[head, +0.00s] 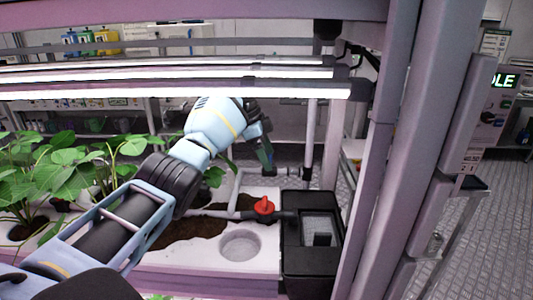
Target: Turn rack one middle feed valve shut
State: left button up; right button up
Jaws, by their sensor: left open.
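The red feed valve handle (264,206) sits on a grey pipe (232,214) in the white planting tray (215,261), left of a black box. Whether the handle lies along or across the pipe is hard to tell. My left gripper (267,160) is above and behind the valve in the picture, fingers pointing down. It is open, apart from the handle and holding nothing visible. Part of the gripper is hidden by its own wrist. My right gripper is out of view.
Leafy plants (60,180) fill the tray on the left. A black box (313,275) stands at its right end. Lit lamp bars (190,92) cross above the arm, and a thick rack post (385,170) rises at the right. Grey floor lies open beyond the post.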

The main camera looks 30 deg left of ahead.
pick_arm(q)
jog(key=s+a+r, duration=0.2)
jog(key=s+a, duration=0.1)
jog(key=a, duration=0.3)
jog(key=s+a+r, duration=0.2)
jog(key=s+a, duration=0.2)
jog(key=a, duration=0.2)
jog(key=shift+r+b, duration=0.3)
dwell(0.3)
